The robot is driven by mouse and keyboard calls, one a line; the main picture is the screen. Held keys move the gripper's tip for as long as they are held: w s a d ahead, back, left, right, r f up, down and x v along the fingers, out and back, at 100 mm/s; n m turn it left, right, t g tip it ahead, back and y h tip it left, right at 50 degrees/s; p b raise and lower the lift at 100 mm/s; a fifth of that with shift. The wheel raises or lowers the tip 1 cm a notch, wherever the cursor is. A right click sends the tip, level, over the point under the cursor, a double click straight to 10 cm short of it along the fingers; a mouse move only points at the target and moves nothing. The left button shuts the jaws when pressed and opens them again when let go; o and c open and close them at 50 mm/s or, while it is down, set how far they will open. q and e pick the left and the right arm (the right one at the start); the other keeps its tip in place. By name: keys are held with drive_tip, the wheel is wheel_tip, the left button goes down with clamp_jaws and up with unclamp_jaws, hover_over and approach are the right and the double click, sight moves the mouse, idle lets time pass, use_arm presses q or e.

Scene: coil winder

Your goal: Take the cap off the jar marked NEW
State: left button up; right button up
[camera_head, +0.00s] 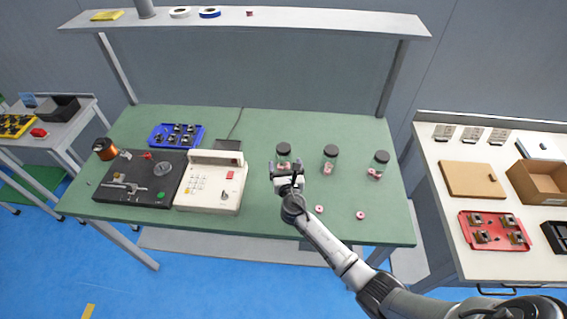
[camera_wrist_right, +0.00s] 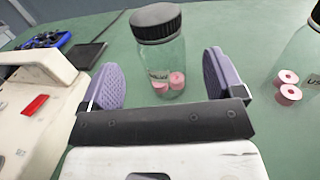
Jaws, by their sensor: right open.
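Three clear glass jars with dark caps stand upright on the green table in the head view: a left jar (camera_head: 283,151), a middle jar (camera_head: 329,160) and a right jar (camera_head: 378,165). Each holds pink pieces. My right gripper (camera_head: 287,178) is open at the left jar. In the wrist view, its purple finger pads (camera_wrist_right: 160,80) flank that jar (camera_wrist_right: 158,55), whose ribbed black cap (camera_wrist_right: 156,22) is on. The cap sits higher in the picture than the pads. The jar's label is too small to read. Another jar (camera_wrist_right: 306,62) at right shows part of a label, "US". My left gripper is out of view.
A cream control box (camera_head: 210,182) and a black winder base (camera_head: 143,178) stand left of the gripper. A blue tray (camera_head: 176,136) is behind them. Two pink rings (camera_head: 319,209) (camera_head: 361,215) lie near the front edge. The table right of the jars is clear.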

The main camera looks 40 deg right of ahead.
sight(285, 160)
drive_tip(key=shift+w+d+f, duration=0.1)
drive_tip(key=shift+w+d, duration=0.2)
drive_tip(key=shift+w, duration=0.2)
drive_tip(key=shift+b+x, duration=0.85)
drive_tip(key=shift+x, duration=1.25)
drive_tip(key=c, duration=1)
wheel_tip(285, 160, up, 9)
drive_tip(key=p, duration=0.5)
drive_tip(key=shift+c, duration=0.2)
drive_tip(key=shift+r+p, duration=0.3)
drive_tip(key=shift+r, duration=0.25)
